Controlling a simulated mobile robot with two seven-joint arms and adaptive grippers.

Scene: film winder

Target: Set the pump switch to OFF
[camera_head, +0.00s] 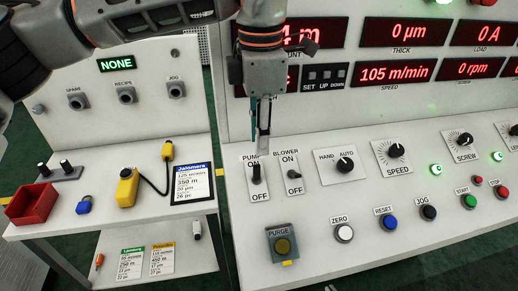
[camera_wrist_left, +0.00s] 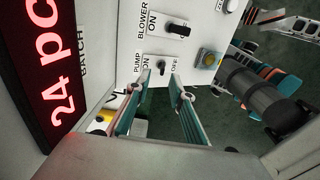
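The pump switch (camera_head: 256,168) is a black lever on a white plate with ON above and OFF below. Its lever appears to lean up toward ON. It also shows in the left wrist view (camera_wrist_left: 160,66), just beyond the fingertips. My left gripper (camera_head: 262,142) points down in front of the panel, just above the pump switch, and partly covers the PUMP label. In the left wrist view, the fingers of my left gripper (camera_wrist_left: 160,80) are apart with nothing between them. Whether a finger touches the lever cannot be told.
The blower switch (camera_head: 294,175) is close on the right of the pump switch. The HAND/AUTO knob (camera_head: 345,164) is further right. The purge button (camera_head: 283,245) is below. The SET/UP/DOWN buttons (camera_head: 325,77) are beside my left gripper. A red tray (camera_head: 32,203) stands on the left table.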

